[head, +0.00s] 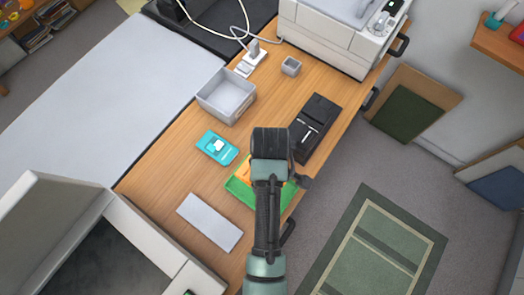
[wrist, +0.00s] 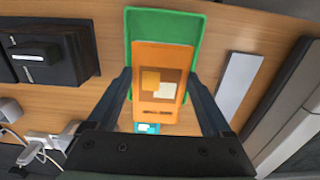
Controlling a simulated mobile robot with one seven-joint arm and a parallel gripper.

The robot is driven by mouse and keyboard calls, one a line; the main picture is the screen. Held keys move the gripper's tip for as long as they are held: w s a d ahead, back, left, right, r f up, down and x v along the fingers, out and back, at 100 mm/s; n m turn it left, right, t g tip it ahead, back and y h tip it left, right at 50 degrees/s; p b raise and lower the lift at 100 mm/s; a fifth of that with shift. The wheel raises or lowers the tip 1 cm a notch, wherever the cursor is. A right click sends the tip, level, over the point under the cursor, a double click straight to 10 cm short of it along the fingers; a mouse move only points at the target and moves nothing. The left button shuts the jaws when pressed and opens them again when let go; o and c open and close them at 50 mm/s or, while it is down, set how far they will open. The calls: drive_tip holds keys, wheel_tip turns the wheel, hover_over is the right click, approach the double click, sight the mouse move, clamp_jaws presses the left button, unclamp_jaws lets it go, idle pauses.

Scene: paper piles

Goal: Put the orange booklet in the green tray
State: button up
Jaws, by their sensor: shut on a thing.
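The orange booklet (wrist: 162,67) is between my gripper's two fingers in the wrist view, with a yellow patch and a pale patch on its cover. My gripper (wrist: 166,100) is shut on it. The green tray (wrist: 190,27) lies on the wooden table behind and below the booklet, and the booklet overlaps much of it. In the head view the green tray (head: 246,194) shows beside my arm, which hides most of it. Only a sliver of orange shows there. I cannot tell whether the booklet touches the tray.
A teal booklet or card (head: 217,147) with a white object on it, a grey bin (head: 226,97), a small grey cup (head: 291,66), a black organizer (head: 315,125) and a pale flat panel (head: 210,222) surround the tray on the table (head: 160,185). A printer (head: 335,35) stands at the back.

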drive_tip(key=f, duration=0.3)
drive_tip(key=shift+s+f, duration=0.1)
drive_tip(key=shift+s, duration=0.2)
drive_tip(key=shift+w+f, duration=0.1)
drive_tip(key=shift+f, duration=2.4)
drive_tip(key=shift+b, duration=0.3)
drive_tip(key=shift+f, duration=0.2)
drive_tip(key=o, duration=1.2)
drive_tip(key=shift+c, duration=0.2)
drive_tip(key=shift+r, duration=0.1)
